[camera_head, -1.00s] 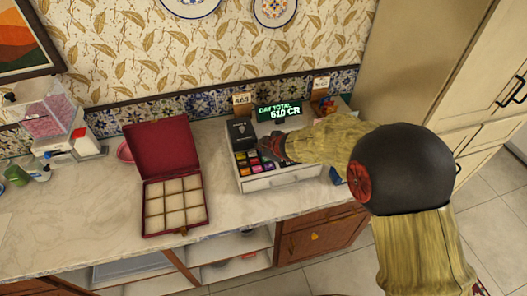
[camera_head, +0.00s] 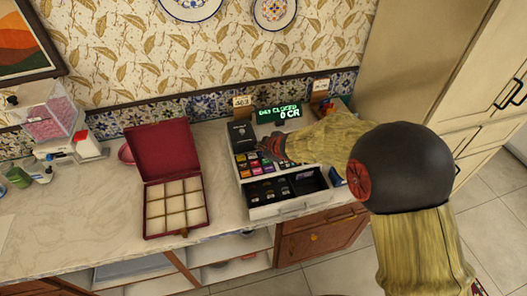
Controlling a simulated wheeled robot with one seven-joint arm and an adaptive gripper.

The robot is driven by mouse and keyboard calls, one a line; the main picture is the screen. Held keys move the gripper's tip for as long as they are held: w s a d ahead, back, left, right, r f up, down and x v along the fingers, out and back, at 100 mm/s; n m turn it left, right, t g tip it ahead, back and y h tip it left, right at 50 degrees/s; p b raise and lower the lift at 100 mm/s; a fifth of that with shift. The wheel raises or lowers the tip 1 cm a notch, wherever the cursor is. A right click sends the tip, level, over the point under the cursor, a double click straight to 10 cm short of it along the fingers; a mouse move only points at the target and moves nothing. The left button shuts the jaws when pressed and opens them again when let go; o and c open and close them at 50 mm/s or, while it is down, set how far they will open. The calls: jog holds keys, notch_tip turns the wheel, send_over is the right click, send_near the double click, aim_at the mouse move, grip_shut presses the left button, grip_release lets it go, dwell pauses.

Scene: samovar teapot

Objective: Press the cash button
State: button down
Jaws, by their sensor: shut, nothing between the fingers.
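A white cash register (camera_head: 245,184) stands on the counter, with a pad of coloured buttons (camera_head: 251,163) at its left and a green-lit display (camera_head: 279,113) reading "DAY CLOSED 0 CR". Its cash drawer (camera_head: 290,188) is open toward the front and shows dark compartments with small items in them. My gripper (camera_head: 268,148) is shut and empty, at the upper right of the button pad. I cannot tell whether it touches a button. My arm hides the right part of the register top, and I cannot make out which button is the cash one.
An open dark red box (camera_head: 165,150) with pale compartments stands left of the register. A pink-filled dispenser (camera_head: 50,117) stands at the far left. Small cards (camera_head: 242,101) stand behind the register. A tall cabinet (camera_head: 420,60) rises at the right.

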jog(key=shift+r, duration=0.2)
notch_tip(320, 180, up, 5)
jog(key=p, duration=0.5)
jog(key=shift+f, duration=0.1)
dwell(0.7)
